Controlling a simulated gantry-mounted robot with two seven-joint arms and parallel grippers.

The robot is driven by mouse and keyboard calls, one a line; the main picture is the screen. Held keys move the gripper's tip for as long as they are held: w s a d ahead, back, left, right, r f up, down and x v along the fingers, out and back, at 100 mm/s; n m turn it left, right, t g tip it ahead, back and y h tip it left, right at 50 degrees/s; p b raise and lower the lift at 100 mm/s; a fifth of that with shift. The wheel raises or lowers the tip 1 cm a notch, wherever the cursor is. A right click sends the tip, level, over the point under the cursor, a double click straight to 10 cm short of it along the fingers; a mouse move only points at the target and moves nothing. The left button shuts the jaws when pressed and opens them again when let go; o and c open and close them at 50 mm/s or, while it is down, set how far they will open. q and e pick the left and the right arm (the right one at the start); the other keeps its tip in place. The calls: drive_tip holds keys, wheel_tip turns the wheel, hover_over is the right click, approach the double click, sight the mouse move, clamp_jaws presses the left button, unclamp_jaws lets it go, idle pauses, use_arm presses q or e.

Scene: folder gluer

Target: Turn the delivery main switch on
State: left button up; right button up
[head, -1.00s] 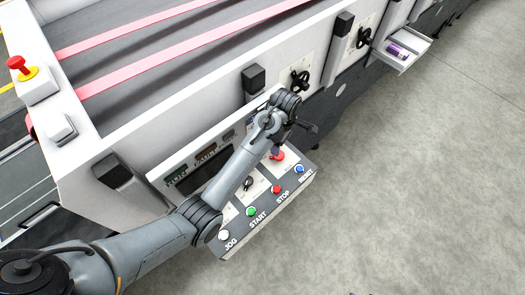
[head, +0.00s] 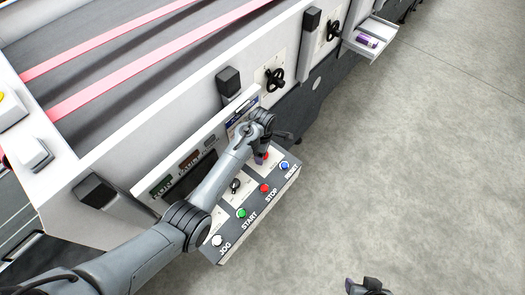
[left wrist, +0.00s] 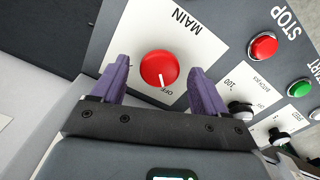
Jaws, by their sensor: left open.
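The main switch (left wrist: 160,69) is a round red knob with a white pointer line, on a white plate marked MAIN and OFF. In the left wrist view its white line points down toward the OFF label. My left gripper (left wrist: 157,80) is open, with its purple fingers on either side of the red knob; I cannot tell whether they touch it. In the head view the left gripper (head: 262,158) is over the control panel (head: 228,247), and little of the red knob can be made out there. My right gripper (head: 368,287) shows in part at the bottom edge, over the floor.
The panel's front row has a white JOG button (head: 217,240), green START button (head: 241,213), red STOP button (head: 264,188) and blue RESET button (head: 284,166). A black selector knob (head: 235,185) sits behind. A small tray (head: 372,47) holds a purple item. Floor at right is clear.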

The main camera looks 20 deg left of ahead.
use_arm(q)
drive_tip(key=shift+f, duration=0.25)
drive_tip(key=c, duration=1.1)
drive_tip(key=shift+o, duration=0.2)
